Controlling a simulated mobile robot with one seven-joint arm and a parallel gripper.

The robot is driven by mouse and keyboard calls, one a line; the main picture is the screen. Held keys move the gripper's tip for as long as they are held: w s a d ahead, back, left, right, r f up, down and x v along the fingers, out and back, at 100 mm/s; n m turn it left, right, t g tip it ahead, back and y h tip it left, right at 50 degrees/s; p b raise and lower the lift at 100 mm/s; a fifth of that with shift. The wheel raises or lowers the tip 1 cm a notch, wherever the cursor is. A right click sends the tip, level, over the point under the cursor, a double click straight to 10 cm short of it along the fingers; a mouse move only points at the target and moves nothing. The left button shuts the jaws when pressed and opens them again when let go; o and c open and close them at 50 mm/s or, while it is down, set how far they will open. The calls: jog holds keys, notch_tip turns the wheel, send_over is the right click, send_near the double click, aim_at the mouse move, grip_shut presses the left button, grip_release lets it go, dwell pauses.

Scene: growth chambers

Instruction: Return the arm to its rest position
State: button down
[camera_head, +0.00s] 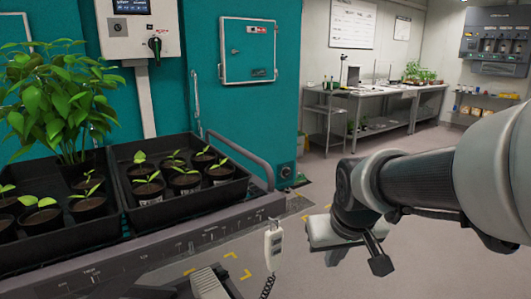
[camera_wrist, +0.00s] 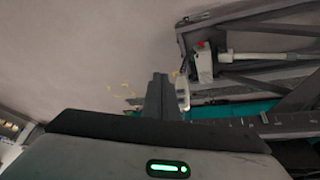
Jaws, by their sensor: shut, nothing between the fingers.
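My arm (camera_head: 425,180) reaches in from the right edge in the head view, over open floor and to the right of the plant bench. My gripper (camera_head: 376,262) hangs at its end, pointing down and apart from the bench. In the wrist view my gripper (camera_wrist: 157,82) shows as dark fingers closed together with nothing held. Its fingertips look small and dark in the head view.
Black trays (camera_head: 185,208) with potted seedlings stand on the bench at left, with a rail (camera_head: 240,158) along it. A white handset (camera_head: 273,243) hangs at the bench's near corner. Teal chamber walls (camera_head: 215,110) stand behind. The floor (camera_head: 320,172) beyond is clear.

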jog(key=s+r+m, duration=0.1)
jog(key=s+r, duration=0.3)
jog(key=s, duration=1)
notch_tip(320, 180, up, 24)
jog(key=p, duration=2.3)
jog(key=shift+d+f, duration=0.15)
jog(key=shift+f, duration=0.1)
